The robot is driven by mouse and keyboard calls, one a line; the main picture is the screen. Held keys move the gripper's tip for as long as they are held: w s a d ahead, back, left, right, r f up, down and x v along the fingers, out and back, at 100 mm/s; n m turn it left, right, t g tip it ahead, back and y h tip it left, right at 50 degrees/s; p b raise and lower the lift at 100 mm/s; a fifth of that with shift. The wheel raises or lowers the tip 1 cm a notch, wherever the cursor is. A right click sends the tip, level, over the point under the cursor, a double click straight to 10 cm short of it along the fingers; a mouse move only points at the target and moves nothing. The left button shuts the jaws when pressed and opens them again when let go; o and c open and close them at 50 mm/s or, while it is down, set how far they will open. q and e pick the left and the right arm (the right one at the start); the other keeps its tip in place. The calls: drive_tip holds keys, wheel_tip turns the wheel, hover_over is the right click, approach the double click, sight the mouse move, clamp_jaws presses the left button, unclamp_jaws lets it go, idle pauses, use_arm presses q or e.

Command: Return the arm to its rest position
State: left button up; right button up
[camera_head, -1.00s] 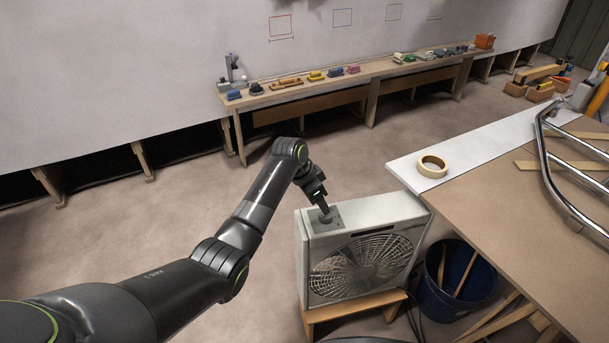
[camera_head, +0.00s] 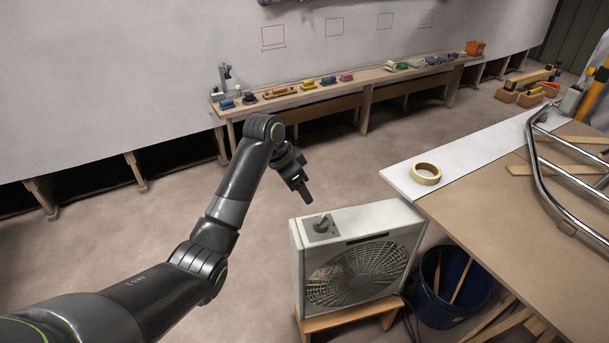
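My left arm reaches in from the lower left. Its gripper (camera_head: 303,192) hangs in the air above and left of the white box fan (camera_head: 408,240), pointing down, apart from it and holding nothing that I can see. The fingers show as one dark shape, so their opening is unclear. The fan stands upright on a low wooden stool (camera_head: 350,317). A dark control knob (camera_head: 321,223) on its top panel is in plain sight. I cannot make out my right gripper.
A workbench (camera_head: 500,208) with a tape roll (camera_head: 426,174) and bent metal tubing (camera_head: 549,188) is on the right. A blue bin (camera_head: 428,297) stands below it. A long bench (camera_head: 362,83) with small tools runs along the white wall. Floor between is clear.

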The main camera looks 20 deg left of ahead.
use_arm(q)
drive_tip(key=s+a+f+n+y, duration=0.1)
drive_tip(key=s+a+f+n, duration=0.15)
drive_tip(key=s+f, duration=0.6)
drive_tip(key=s+a+f+n+y, duration=0.15)
drive_tip(key=s+a+f, duration=0.35)
drive_tip(key=s, duration=0.6)
drive_tip(key=s+a+n+y, duration=0.1)
drive_tip(key=s+a+n, duration=0.15)
drive_tip(key=s, duration=0.85)
drive_tip(key=s+a+n+y, duration=0.1)
drive_tip(key=s+n+y, duration=0.15)
drive_tip(key=s, duration=0.85)
wheel_tip(320, 180, down, 23)
drive_tip(key=a+h, duration=0.1)
drive_tip(key=a, duration=0.1)
drive_tip(key=s+d+f+g, duration=0.1)
drive_tip(key=s+f+g, duration=0.1)
drive_tip(key=s+f, duration=1.3)
wheel_tip(320, 180, down, 2)
drive_tip(key=shift+s+d+f+n+h, duration=0.15)
drive_tip(key=shift+d+f+n+h, duration=0.15)
drive_tip(key=shift+d+h, duration=0.1)
